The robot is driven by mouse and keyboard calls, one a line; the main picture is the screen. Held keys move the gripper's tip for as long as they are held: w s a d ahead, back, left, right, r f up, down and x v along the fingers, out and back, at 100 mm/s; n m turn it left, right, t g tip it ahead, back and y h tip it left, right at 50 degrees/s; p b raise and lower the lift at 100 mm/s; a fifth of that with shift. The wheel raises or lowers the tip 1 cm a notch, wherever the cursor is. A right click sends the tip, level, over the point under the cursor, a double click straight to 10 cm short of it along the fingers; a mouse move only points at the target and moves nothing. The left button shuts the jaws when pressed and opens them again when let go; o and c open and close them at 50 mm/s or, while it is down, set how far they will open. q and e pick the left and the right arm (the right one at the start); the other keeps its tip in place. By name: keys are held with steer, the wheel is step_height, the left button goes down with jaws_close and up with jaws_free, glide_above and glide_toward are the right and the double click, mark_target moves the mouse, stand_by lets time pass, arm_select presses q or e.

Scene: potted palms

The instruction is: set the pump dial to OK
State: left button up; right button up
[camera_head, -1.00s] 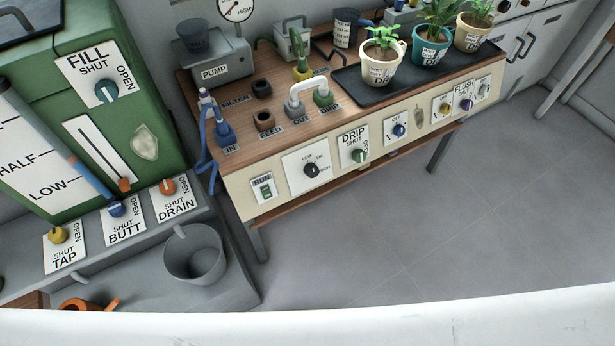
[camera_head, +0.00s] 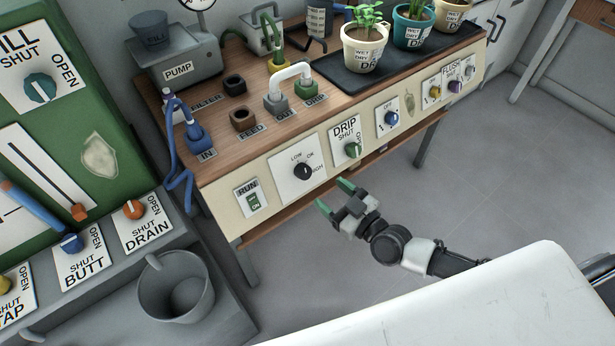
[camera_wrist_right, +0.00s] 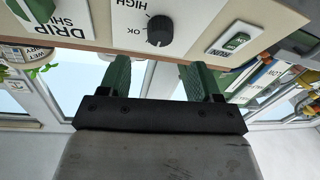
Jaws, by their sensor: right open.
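The pump dial (camera_head: 303,171) is a black round knob on a white plate marked LOW, OK and HIGH, on the cream front panel of the wooden bench. My right gripper (camera_head: 335,196) is open and empty, in front of the panel, a little below and to the right of the dial. In the right wrist view the dial (camera_wrist_right: 160,30) lies beyond the two green fingers (camera_wrist_right: 155,75), apart from them, with the labels upside down. My left gripper is not in view.
The green RUN switch (camera_head: 253,202) is left of the dial and the DRIP knob (camera_head: 352,150) is right of it. The grey pump (camera_head: 180,70) stands on the bench. A grey bucket (camera_head: 176,290) is at lower left. The floor (camera_head: 460,190) right of my arm is clear.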

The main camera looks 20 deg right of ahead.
mark_target(307, 175)
steer(key=x, duration=0.6)
steer(key=shift+w+b, duration=0.15)
steer(key=shift+b, duration=0.15)
steer(key=shift+w+a+f, duration=0.1)
steer(key=shift+w+a, duration=0.25)
steer(key=shift+w, duration=0.2)
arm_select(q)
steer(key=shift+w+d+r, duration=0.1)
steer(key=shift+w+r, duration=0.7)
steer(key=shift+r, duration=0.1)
arm_select(e)
steer(key=c, duration=0.9)
